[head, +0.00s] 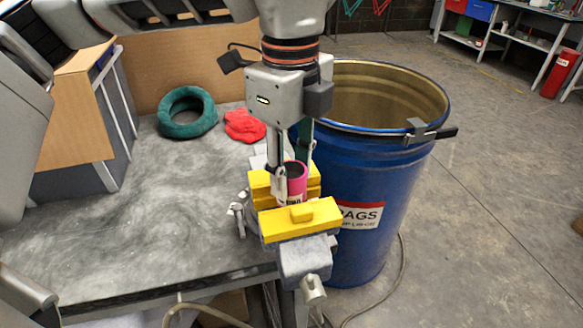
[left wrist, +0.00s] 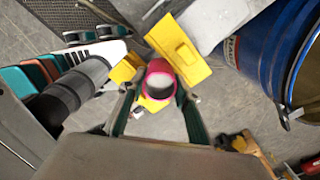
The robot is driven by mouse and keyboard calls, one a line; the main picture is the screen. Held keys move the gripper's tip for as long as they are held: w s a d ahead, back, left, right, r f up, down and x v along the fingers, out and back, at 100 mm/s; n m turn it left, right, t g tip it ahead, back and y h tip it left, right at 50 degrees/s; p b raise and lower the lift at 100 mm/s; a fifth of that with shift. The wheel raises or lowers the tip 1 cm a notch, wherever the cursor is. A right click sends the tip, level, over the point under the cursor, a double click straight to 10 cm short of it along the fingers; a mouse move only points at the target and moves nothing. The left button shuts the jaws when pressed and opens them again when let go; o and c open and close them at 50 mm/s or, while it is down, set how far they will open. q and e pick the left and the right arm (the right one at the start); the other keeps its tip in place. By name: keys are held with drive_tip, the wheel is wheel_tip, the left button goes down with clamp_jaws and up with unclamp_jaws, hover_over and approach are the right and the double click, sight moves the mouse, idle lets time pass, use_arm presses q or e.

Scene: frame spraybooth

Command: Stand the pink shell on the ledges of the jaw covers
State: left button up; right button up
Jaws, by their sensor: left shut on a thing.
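The pink shell (head: 297,184), a short open tube, is upright between the yellow jaw covers of the vise in the head view. The front jaw cover (head: 320,222) partly hides its lower part; the rear jaw cover (head: 259,184) shows behind it. My left gripper (head: 293,178) points down and is shut on the shell from its sides. In the left wrist view the shell's pink rim (left wrist: 149,71) shows between the teal fingers, with yellow around it. I cannot tell whether its bottom touches the ledges. My right gripper is not in view.
The vise (head: 305,262) sits at the table corner. A blue drum (head: 375,245) stands close on the right. A green ring (head: 187,112) and a red cloth (head: 243,126) lie at the back of the grey table (head: 150,225), whose middle is clear.

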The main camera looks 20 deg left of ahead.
use_arm(q)
drive_tip(key=o, duration=1.2)
drive_tip(key=shift+o, duration=0.2)
drive_tip(key=shift+r, duration=0.15)
wheel_tip(320, 180, up, 12)
